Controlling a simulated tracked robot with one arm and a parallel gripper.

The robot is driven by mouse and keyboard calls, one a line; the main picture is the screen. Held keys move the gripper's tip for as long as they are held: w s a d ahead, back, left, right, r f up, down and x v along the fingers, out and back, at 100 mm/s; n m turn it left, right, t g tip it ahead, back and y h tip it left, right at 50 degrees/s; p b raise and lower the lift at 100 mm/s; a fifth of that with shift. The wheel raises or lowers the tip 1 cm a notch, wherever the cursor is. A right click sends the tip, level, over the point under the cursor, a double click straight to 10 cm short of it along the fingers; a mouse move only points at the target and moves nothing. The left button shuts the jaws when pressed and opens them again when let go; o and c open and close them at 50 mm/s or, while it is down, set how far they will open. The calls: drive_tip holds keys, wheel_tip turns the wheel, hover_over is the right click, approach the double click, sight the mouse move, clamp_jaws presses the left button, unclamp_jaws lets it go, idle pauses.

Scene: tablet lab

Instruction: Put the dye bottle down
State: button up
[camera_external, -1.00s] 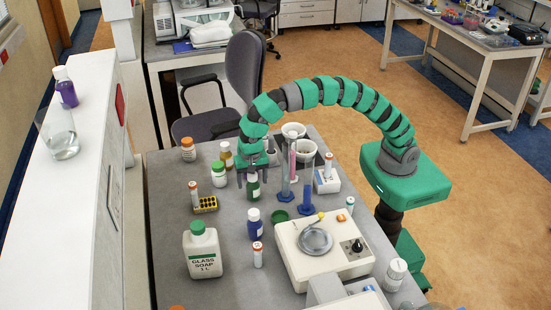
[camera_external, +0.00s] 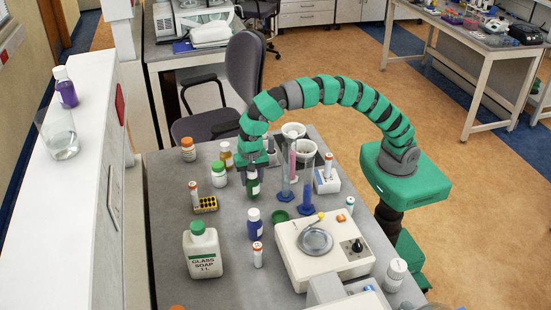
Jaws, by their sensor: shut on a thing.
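The green dye bottle (camera_external: 253,188) with a pale cap is upright under my gripper (camera_external: 252,172), at the middle of the grey bench (camera_external: 178,278). My gripper points down and is shut on the bottle near its cap. The fingers partly hide the cap. I cannot tell whether the bottle's base touches the bench or is slightly above it.
A green-capped white jar (camera_external: 219,178) is close left. Glass cylinders (camera_external: 285,177) stand close right.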

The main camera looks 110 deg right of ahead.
wheel_tip(320, 180, up, 8)
drive_tip(key=shift+f, duration=0.1)
drive_tip(key=s+a+r+n+p, duration=0.1)
drive_tip(key=s+a+r+p, duration=0.15)
drive_tip(key=a, duration=0.45)
drive_tip(key=s+a+r+n+p, duration=0.1)
drive_tip(key=s+a+p, duration=0.15)
drive_tip(key=a, duration=0.35)
wheel_tip(320, 180, down, 10)
drive_tip(key=s+a, duration=0.1)
drive_tip(key=shift+b, duration=0.3)
drive_tip(key=shift+f, duration=0.65)
drive_tip(key=o, duration=1.1)
wheel_tip(320, 180, up, 13)
drive_tip(key=shift+r, duration=0.15)
